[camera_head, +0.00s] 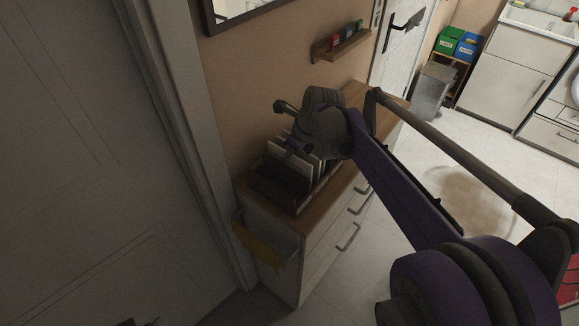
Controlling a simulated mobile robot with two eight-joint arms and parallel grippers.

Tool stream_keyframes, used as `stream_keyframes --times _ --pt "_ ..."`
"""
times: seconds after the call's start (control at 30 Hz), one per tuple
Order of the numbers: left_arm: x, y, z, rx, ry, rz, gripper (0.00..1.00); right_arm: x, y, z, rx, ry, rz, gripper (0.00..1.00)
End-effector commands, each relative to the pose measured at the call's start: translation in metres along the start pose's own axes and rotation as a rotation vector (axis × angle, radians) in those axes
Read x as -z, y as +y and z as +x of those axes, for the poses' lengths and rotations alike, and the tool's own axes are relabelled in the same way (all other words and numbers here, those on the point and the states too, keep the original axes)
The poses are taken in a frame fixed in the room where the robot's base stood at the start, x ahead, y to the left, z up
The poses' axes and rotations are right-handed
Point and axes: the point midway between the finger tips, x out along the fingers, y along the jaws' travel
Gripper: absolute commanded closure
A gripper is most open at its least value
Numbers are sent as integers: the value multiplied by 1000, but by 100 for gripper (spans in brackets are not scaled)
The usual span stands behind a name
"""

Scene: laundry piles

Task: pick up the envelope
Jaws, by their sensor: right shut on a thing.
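White envelopes (275,151) stand upright in a wooden holder (277,190) on top of the drawer cabinet. My right gripper (290,130) is at the upper edge of these envelopes, reaching in from the right. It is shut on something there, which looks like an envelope. The gripper body and wrist hide part of the envelopes, and I cannot tell whether the held one is clear of the holder.
The wooden-topped cabinet (327,213) has several drawers with handles. A yellow cloth (257,243) hangs on its left side. A small wall shelf (342,45) is above. A grey bin (432,88) stands farther back.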

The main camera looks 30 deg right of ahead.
Motion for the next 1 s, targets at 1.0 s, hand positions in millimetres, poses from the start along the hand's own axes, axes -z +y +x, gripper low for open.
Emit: stream_keyframes --times 1.0 --pt "6 0 -6 0 5 0 50 -34 0 -82 0 0 0 100"
